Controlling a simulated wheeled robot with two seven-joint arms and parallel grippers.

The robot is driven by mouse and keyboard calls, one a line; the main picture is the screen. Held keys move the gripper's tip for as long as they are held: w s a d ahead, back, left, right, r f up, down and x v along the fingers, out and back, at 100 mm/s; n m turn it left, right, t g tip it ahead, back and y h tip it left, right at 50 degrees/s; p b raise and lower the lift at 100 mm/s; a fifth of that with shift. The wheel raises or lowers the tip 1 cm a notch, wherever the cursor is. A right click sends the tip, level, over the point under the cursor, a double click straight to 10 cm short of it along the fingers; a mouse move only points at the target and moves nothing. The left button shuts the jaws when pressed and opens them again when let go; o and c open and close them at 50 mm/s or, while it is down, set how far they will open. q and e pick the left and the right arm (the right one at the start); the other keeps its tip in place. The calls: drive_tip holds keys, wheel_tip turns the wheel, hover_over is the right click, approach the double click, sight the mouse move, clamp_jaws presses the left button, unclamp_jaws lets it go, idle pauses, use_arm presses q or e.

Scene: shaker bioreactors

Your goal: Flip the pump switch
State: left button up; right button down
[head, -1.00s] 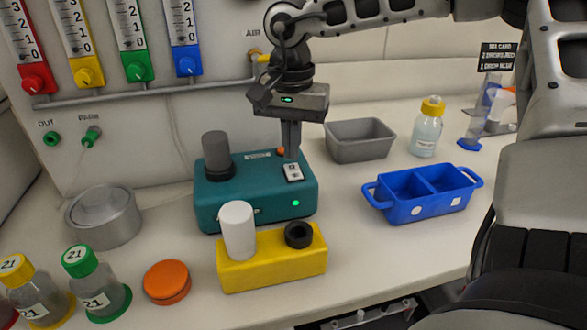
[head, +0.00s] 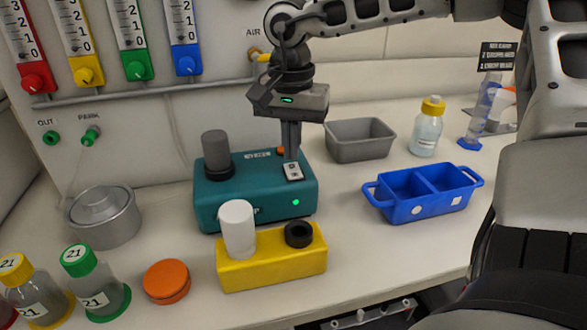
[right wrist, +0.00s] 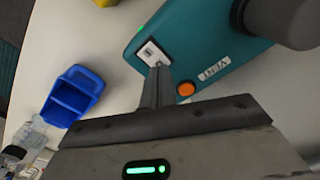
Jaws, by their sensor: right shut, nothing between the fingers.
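The teal pump box (head: 240,205) stands on the bench, with a grey cylinder (head: 215,150) on its top left and a lit green light on its front. The white switch plate (head: 293,172) is on its top right; it also shows in the right wrist view (right wrist: 151,54). My right gripper (head: 290,158) points down with closed fingers, its tips at the back edge of the switch plate. In the right wrist view the fingertips (right wrist: 158,68) hide part of the plate; I cannot tell whether they touch the rocker. My left gripper does not show.
A yellow block (head: 270,268) with a white cylinder (head: 238,228) stands in front of the pump. A grey bin (head: 360,140) and a blue divided tray (head: 425,213) stand to the right. An orange knob (right wrist: 186,89) sits beside the fingers. Bottles stand front left.

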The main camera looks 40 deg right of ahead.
sight(292, 166)
drive_tip(key=shift+f+b, duration=0.75)
drive_tip(key=shift+f, duration=0.2)
idle(0.3)
drive_tip(key=shift+r+p, duration=2.5)
drive_tip(key=shift+r, duration=1.15)
drive_tip(key=shift+f, duration=0.1)
